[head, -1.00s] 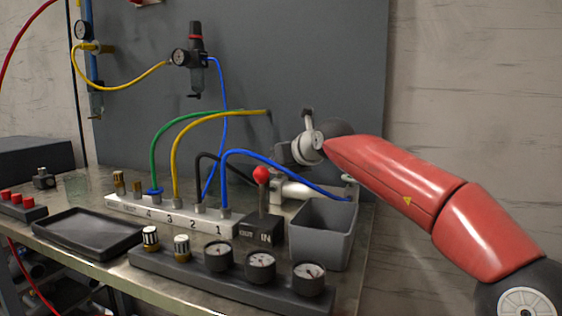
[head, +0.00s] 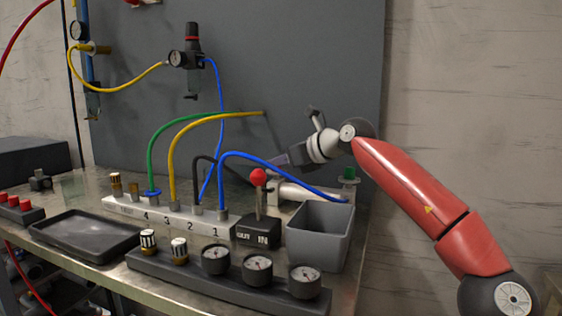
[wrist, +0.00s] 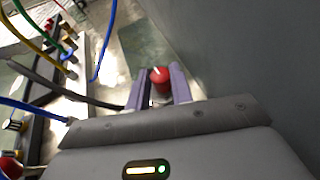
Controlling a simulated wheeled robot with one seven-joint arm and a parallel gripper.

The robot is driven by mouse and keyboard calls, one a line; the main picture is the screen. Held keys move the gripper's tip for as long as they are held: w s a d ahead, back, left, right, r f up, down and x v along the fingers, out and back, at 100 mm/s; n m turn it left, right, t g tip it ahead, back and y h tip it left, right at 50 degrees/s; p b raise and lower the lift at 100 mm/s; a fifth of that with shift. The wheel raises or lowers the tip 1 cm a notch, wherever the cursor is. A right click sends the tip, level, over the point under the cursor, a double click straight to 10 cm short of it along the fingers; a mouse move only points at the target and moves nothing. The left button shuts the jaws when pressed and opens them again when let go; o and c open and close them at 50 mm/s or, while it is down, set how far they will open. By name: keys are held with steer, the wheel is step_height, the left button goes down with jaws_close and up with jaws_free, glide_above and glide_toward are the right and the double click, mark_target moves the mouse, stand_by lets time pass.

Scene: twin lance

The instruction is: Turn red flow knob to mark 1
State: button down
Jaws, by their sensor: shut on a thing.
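The red flow knob (wrist: 160,80) has a pale pointer line on its top. In the wrist view it sits between the two purple fingers of my gripper (wrist: 158,88), which is shut on it. In the head view my gripper (head: 285,158) reaches down to the left at the back of the bench, behind the blue hose. The knob itself is hidden there. I cannot read mark 1 or any scale around the knob.
A lever with a red ball (head: 258,177) and a grey bin (head: 318,232) stand in front of my gripper. A blue hose (head: 275,163) arches close by. The numbered manifold (head: 180,218) carries several hoses. The dark back panel (head: 300,70) rises behind.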

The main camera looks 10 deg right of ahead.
steer(key=shift+f, duration=0.1)
steer(key=c, duration=1.2)
jaws_free()
steer(key=shift+c, duration=0.2)
steer(key=v, duration=0.7)
steer(key=shift+s+d+r, duration=0.2)
steer(key=shift+s, duration=0.05)
